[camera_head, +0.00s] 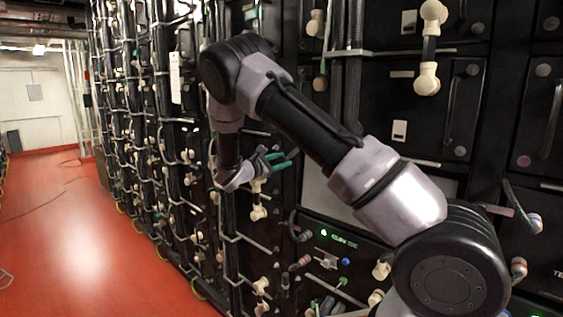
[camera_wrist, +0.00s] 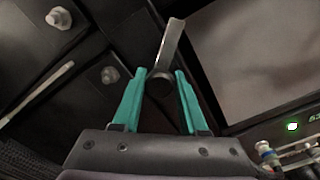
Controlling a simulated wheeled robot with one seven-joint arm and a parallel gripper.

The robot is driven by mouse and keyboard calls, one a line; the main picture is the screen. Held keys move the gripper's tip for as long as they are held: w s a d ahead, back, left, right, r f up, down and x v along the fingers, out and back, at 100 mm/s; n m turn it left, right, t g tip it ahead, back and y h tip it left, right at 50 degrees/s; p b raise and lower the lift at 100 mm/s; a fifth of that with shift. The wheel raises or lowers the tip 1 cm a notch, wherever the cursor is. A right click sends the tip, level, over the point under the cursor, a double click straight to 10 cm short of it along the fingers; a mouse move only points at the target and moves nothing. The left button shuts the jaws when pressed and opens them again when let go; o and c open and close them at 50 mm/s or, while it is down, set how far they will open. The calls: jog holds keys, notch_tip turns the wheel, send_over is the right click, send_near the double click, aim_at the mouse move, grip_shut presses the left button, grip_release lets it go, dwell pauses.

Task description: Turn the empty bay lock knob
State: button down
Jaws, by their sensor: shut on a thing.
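The lock knob (camera_wrist: 160,82) is in the wrist view, a dark round hub with a flat grey lever (camera_wrist: 170,42) pointing up and slightly right. My gripper (camera_wrist: 159,74) has its two teal fingers on either side of the hub, shut on it. In the head view my gripper (camera_head: 279,160) is at the rack front, left of the pale grey bay opening (camera_head: 318,197). The knob cannot be made out in the head view. The grey bay area also shows at the upper right of the wrist view (camera_wrist: 262,55).
Black battery modules (camera_head: 413,110) with cream connectors and handles fill the rack around my arm. Bolts (camera_wrist: 59,18) sit on the dark panels at left. A module with a green light (camera_head: 323,232) and cables is below the bay. The red aisle floor (camera_head: 85,230) at left is largely clear.

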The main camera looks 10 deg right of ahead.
jog(key=m, duration=0.4)
jog(key=shift+f+m, duration=0.1)
jog(key=shift+m, duration=2.1)
jog(key=shift+c, duration=2.2)
grip_release()
jog(key=shift+a, duration=0.1)
jog(key=v, duration=1)
jog(key=shift+s+a, duration=0.25)
